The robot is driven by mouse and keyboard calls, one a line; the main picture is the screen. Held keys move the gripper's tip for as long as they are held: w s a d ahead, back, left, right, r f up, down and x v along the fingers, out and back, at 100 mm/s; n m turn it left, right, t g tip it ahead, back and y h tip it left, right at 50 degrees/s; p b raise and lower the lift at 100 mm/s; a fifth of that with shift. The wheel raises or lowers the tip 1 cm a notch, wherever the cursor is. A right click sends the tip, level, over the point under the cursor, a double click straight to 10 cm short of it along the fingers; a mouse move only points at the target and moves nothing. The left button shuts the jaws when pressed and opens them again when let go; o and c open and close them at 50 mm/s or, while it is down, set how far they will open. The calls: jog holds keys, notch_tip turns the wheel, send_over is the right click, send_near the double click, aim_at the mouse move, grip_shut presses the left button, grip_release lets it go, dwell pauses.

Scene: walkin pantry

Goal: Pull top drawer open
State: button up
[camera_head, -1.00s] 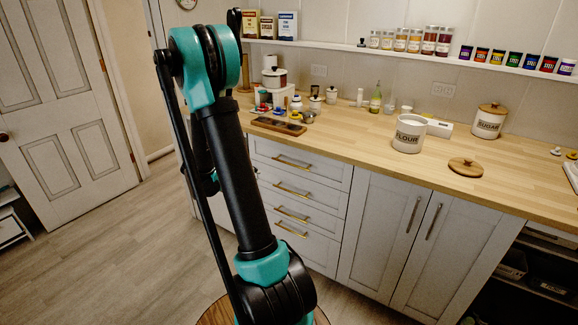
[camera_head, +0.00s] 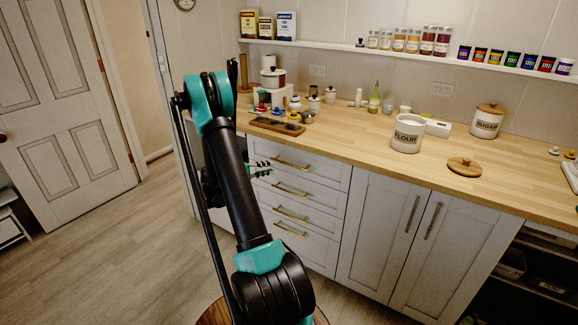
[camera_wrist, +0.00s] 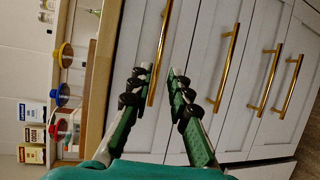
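The top drawer (camera_head: 312,163) is shut, a pale panel just under the wooden countertop. Its brass bar handle (camera_head: 291,165) runs level across the front. In the wrist view, which is turned sideways, this handle (camera_wrist: 161,50) appears between my two fingers. My gripper (camera_wrist: 160,72) is open and empty, with green and black fingers on either side of the handle in the picture; I cannot tell whether they reach it in depth. In the head view my gripper (camera_head: 260,168) shows just left of the handle, partly hidden by my arm.
Lower drawers with brass handles (camera_head: 291,189) are below, all shut. A cabinet with two doors (camera_head: 415,235) stands to the right. The countertop (camera_head: 350,135) carries a wooden tray (camera_head: 277,126), a flour canister (camera_head: 407,134) and jars. Open floor (camera_head: 120,245) lies to the left.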

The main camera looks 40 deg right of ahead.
aim_at(289, 164)
jog(key=d, duration=0.3)
jog(key=d+f, duration=0.1)
jog(key=d, duration=0.3)
jog(key=d+f, duration=0.1)
jog(key=d, duration=0.3)
jog(key=shift+d, duration=0.1)
grip_shut()
